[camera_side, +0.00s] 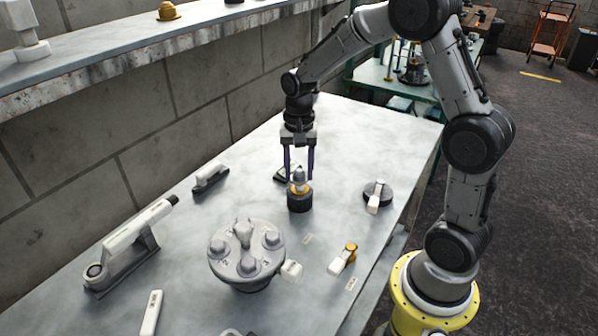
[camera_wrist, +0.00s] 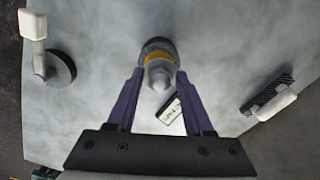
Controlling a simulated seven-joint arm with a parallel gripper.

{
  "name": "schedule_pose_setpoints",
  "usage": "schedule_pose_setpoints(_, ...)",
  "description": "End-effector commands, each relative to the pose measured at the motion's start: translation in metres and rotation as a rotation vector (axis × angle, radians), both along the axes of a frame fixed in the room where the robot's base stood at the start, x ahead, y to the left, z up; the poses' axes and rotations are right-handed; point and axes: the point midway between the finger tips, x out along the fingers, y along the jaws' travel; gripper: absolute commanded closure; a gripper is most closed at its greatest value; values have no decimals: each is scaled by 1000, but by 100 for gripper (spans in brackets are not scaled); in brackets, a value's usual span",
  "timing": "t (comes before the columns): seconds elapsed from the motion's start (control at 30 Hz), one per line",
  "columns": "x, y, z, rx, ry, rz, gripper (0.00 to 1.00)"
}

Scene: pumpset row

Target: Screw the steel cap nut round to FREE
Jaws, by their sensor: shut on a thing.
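The steel cap nut (camera_side: 299,174) is a small grey domed piece on a brass-coloured collar (camera_side: 300,188), above a dark round base (camera_side: 300,203) on the bench. The nut also shows in the wrist view (camera_wrist: 160,72), upper middle. My gripper (camera_side: 299,178) points down over it, with one purple finger on each side. In the wrist view my gripper (camera_wrist: 160,78) has its fingertips at the nut's sides, shut on it. A small label plate (camera_wrist: 171,112) lies beside the base in the wrist view; its wording is too small to read surely.
A round grey fixture with several knobs (camera_side: 246,268) stands front left of the nut. A lever valve (camera_side: 377,194) and a brass-ended handle (camera_side: 343,258) are to the right. A long white-handled tool (camera_side: 137,228) lies left. Bare bench lies between them.

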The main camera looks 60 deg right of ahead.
Motion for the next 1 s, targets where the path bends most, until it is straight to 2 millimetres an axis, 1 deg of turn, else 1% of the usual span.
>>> schedule_pose_setpoints(0.37,0,0,2,0,-1,0,100)
schedule_pose_setpoints(0.47,0,0,5,0,-1,0,100)
schedule_pose_setpoints(0.7,0,0,18,0,-1,0,100)
schedule_pose_setpoints(1.0,0,0,19,0,-1,0,100)
